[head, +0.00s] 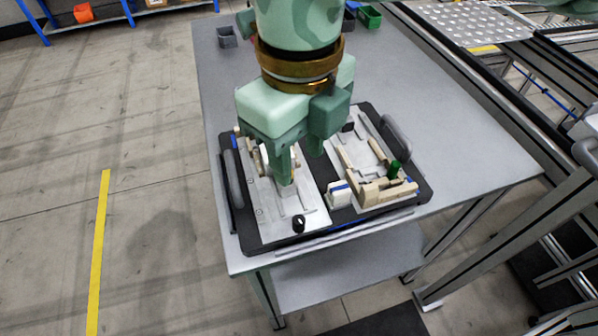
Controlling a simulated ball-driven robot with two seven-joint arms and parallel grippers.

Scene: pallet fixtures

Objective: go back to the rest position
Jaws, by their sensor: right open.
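My right gripper (300,165) hangs over the black pallet (270,238) on the grey table, with its green fingers pointing down. It is open, with its fingers apart over the left metal plate (262,205). Its tips are close to a fixture on that plate; I cannot tell whether they touch it. The gripper hides part of the pallet's middle and back. A second metal plate (362,152) with beige fixture parts (385,190) and a green knob (394,168) lies on the right half. My left gripper is not in view.
The grey table (455,165) is bare to the right of the pallet. A grey bin (227,37) and a green bin (370,17) stand at its back. A metal frame (500,110) runs along the right. The floor at left is open, with a yellow line (98,250).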

